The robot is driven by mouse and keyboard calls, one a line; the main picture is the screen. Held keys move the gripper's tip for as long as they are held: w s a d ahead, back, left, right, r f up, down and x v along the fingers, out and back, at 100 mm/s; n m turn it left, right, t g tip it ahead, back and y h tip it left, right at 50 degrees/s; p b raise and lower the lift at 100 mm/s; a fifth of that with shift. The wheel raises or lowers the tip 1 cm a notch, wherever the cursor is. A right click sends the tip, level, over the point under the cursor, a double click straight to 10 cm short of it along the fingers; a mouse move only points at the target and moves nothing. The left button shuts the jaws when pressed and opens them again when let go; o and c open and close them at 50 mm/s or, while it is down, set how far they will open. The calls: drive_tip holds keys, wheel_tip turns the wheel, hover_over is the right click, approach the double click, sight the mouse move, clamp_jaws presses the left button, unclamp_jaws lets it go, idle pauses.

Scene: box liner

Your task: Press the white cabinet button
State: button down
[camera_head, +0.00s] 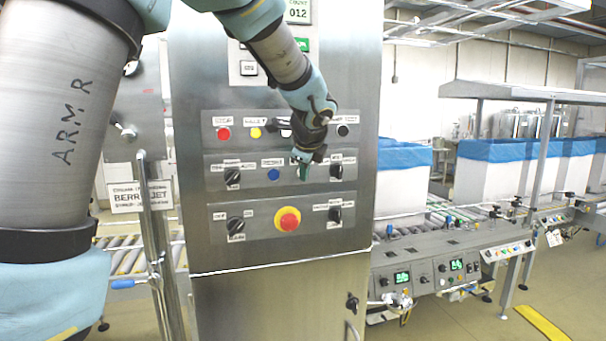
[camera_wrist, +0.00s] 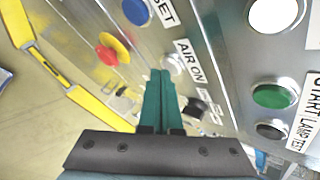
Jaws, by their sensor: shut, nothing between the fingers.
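My gripper (camera_head: 304,172) is shut and empty, its teal fingers pointing at the middle panel row of the steel cabinet (camera_head: 280,80). In the wrist view the fingertips (camera_wrist: 160,74) are right by a pale, whitish button (camera_wrist: 173,65) labelled AIR ON. I cannot tell whether they touch it. Another, larger white button (camera_wrist: 274,14) is in the row above, at the top right of the wrist view, apart from the fingers. In the head view my wrist and fingers largely hide both pale buttons.
Near the fingers are a blue button (camera_head: 273,174), a black selector (camera_head: 337,171) and a green START button (camera_wrist: 273,96). A red emergency stop on yellow (camera_head: 288,219) sits below. Red (camera_head: 223,133) and yellow (camera_head: 255,132) buttons are upper left. A conveyor with blue-lined boxes (camera_head: 401,170) stands right.

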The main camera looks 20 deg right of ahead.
drive_tip(key=shift+w, duration=0.2)
idle(0.6)
drive_tip(key=shift+s+a+b, duration=0.1)
drive_tip(key=shift+s+b, duration=0.25)
drive_tip(key=shift+s, duration=0.4)
drive_tip(key=shift+s+a+b, duration=0.15)
drive_tip(key=shift+s+b, duration=0.5)
drive_tip(key=shift+s, duration=0.6)
drive_tip(key=shift+s+a+b, duration=0.15)
drive_tip(key=shift+s+b, duration=0.45)
drive_tip(key=shift+s, duration=0.65)
